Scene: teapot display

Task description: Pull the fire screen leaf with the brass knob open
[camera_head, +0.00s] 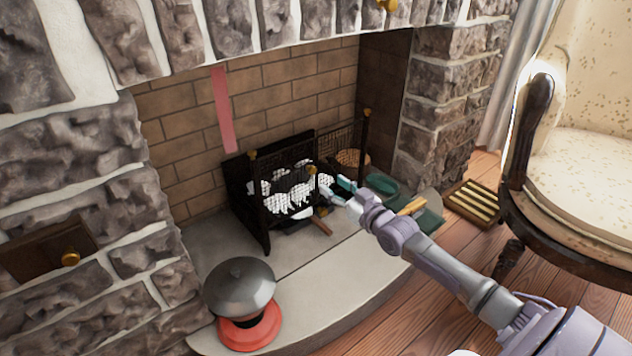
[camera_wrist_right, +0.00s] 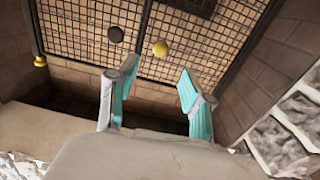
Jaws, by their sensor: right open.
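The fire screen (camera_head: 285,165) is a dark mesh screen standing in the fireplace opening. A brass knob (camera_head: 312,169) shows near its middle. In the right wrist view the mesh leaf (camera_wrist_right: 205,50) fills the upper part. It carries the round brass knob (camera_wrist_right: 160,48) and, to the left, a dark round knob (camera_wrist_right: 116,34). My right gripper (camera_head: 337,188) is just in front of the screen, right of and below the knob. In the wrist view its teal-padded fingers (camera_wrist_right: 157,72) are open and empty, with the knob beyond the gap between their tips. My left gripper is out of view.
A grey-domed pot with a red base (camera_head: 250,333) stands on the hearth (camera_head: 330,275) at the front left. Green items (camera_head: 382,186) lie right of the gripper. A cream armchair (camera_head: 585,165) and a slatted floor vent (camera_head: 473,202) are at the right.

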